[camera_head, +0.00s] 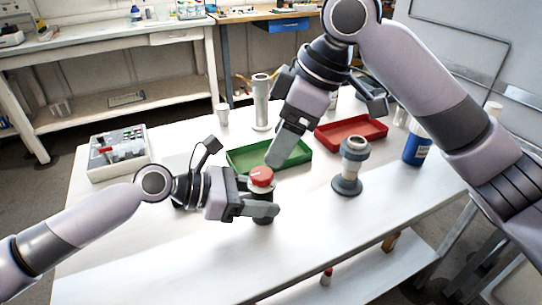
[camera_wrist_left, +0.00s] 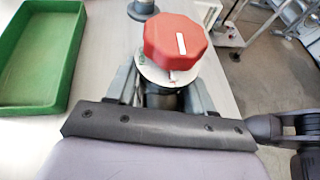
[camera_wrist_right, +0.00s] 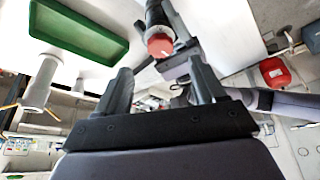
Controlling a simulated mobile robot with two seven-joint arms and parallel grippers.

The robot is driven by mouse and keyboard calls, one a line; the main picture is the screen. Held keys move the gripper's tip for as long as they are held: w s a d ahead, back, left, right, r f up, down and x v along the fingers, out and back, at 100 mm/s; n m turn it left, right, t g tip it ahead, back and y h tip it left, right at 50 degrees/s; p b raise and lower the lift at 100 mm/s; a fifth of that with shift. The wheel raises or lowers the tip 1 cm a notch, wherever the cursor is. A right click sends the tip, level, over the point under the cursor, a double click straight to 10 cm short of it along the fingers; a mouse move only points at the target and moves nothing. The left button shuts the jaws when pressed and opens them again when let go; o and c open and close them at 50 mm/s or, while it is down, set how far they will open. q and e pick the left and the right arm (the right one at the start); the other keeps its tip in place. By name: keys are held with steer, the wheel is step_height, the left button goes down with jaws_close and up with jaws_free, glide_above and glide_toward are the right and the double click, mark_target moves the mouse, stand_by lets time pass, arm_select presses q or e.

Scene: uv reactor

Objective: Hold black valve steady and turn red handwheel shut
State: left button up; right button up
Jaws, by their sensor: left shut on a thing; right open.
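The red handwheel (camera_head: 261,176), with a white mark on top, sits on the black valve (camera_head: 262,217) on the white table. In the left wrist view the handwheel (camera_wrist_left: 176,44) is above a pale collar, and the black valve body (camera_wrist_left: 162,97) is between my fingers. My left gripper (camera_head: 262,205) is shut on the black valve below the handwheel. My right gripper (camera_head: 283,150) is open and empty, above and behind the handwheel. In the right wrist view the handwheel (camera_wrist_right: 160,46) shows beyond the fingertips, apart from them.
A green tray (camera_head: 240,158) lies behind the valve and a red tray (camera_head: 352,143) further right. A grey flanged fitting (camera_head: 347,186) stands right of the valve. The front table area is clear.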

arm_select(q)
steer(key=shift+r, duration=0.1)
arm_select(e)
steer(key=v, duration=0.5)
arm_select(q)
steer(key=o, duration=1.3)
steer(key=shift+o, duration=0.2)
steer(key=shift+a, duration=0.1)
